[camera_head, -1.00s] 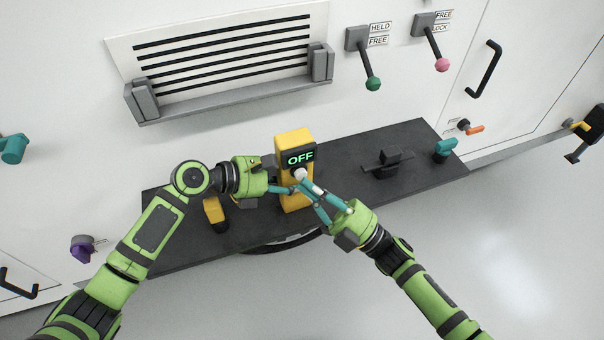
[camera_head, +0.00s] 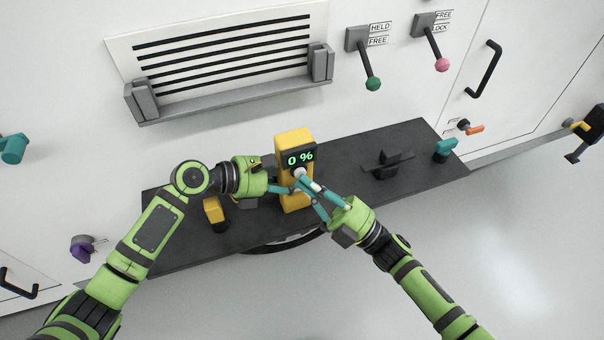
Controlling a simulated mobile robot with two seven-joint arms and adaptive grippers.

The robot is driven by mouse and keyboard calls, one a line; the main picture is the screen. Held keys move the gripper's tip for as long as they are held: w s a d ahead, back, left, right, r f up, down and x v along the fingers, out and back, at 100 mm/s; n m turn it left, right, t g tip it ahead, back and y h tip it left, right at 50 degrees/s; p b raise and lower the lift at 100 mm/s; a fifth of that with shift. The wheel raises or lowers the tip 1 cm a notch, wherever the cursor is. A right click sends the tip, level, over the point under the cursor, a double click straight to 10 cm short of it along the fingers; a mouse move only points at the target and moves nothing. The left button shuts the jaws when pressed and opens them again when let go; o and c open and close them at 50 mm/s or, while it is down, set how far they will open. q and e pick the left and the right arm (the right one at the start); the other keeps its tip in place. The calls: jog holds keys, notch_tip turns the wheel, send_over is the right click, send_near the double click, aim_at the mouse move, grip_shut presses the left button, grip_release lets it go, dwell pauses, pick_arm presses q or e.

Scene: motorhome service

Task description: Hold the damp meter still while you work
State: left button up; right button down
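The damp meter (camera_head: 295,142) is a yellow upright block on the dark shelf, with a green display reading "0 %" and a pale round knob (camera_head: 299,173) on its front. My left gripper (camera_head: 291,189) reaches in from the left, its teal fingers closed on the meter's lower body; the far finger is partly hidden. My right gripper (camera_head: 305,181) comes from the lower right, its teal fingertips at the knob and seemingly closed around it. The fingers partly cover the knob and the meter's lower front.
The dark shelf (camera_head: 335,160) also carries a yellow-and-black item (camera_head: 213,210) at left, a black handled fitting (camera_head: 388,163) and a teal item (camera_head: 445,149) at right. A slatted vent (camera_head: 225,55) and two levers, green-tipped (camera_head: 373,83) and pink-tipped (camera_head: 442,65), are on the wall above.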

pick_arm(q)
jog(key=shift+f, duration=0.1)
pick_arm(e)
jog(key=shift+s+d, duration=0.3)
jog(key=shift+s, duration=0.5)
jog(key=shift+s+d, duration=0.3)
jog(key=shift+s, duration=0.5)
jog(key=shift+s+d, duration=0.25)
jog(key=shift+s, duration=0.55)
jog(key=shift+s+d, duration=0.3)
jog(key=shift+s, duration=0.5)
pick_arm(q)
jog(key=o, duration=1.4)
pick_arm(e)
jog(key=shift+w, duration=0.1)
pick_arm(q)
jog(key=shift+a, duration=0.1)
